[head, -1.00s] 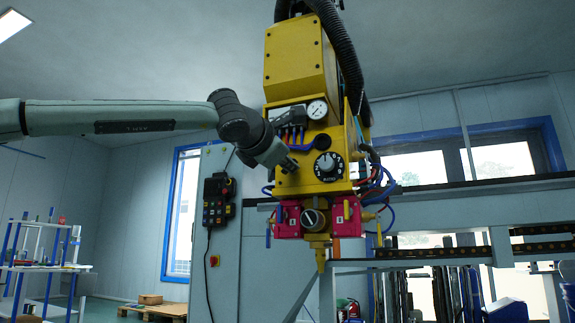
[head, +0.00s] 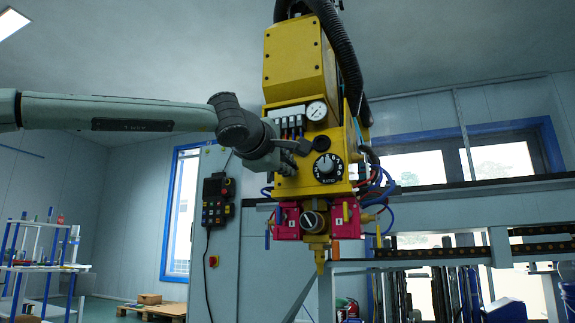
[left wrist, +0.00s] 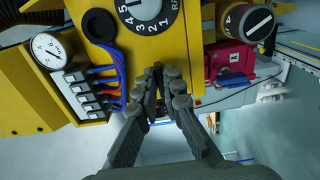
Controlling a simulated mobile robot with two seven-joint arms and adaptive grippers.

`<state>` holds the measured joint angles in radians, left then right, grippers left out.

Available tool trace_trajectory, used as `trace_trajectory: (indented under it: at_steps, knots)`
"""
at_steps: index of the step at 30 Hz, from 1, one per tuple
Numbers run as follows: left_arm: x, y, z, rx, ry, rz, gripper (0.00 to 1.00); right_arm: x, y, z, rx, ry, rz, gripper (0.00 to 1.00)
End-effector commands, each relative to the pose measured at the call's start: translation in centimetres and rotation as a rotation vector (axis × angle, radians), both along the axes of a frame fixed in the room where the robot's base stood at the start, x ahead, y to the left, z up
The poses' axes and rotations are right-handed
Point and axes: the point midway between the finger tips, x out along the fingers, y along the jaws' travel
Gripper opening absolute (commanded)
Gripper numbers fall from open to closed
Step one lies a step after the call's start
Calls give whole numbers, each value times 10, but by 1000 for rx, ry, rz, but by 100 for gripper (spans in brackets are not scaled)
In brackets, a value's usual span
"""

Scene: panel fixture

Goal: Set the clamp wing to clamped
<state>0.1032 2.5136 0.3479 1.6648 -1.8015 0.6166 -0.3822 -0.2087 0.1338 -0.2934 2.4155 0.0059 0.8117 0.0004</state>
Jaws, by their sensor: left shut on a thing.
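The yellow machine head (head: 297,68) hangs in the middle of the head view. My left gripper (head: 294,158) is at its front face, left of the black numbered dial (head: 328,166) and below the pressure gauge (head: 316,111). In the left wrist view the two fingers (left wrist: 166,74) are close together just below the dial (left wrist: 148,12). They are shut on a small part, taken to be the clamp wing, which they largely hide. Its angle cannot be read. My right gripper is not in view.
A valve block with blue tubes (left wrist: 88,94) and a dark round disc (left wrist: 98,25) are near the fingers. A control pendant (head: 217,201) hangs on the grey cabinet.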

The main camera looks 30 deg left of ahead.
Motion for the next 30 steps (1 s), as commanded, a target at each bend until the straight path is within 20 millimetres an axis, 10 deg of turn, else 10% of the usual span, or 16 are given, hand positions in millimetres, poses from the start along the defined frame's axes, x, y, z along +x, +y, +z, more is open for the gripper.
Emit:
trace_trajectory:
  at_steps: [16, 21, 30]
  knots:
    - [0, 2, 2, 26, 2, 3, 0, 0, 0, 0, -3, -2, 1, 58]
    - [0, 1, 2, 25, 3, 3, 27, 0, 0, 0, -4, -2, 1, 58]
    - [-1, 1, 1, 23, 3, 1, 28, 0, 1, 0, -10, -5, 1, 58]
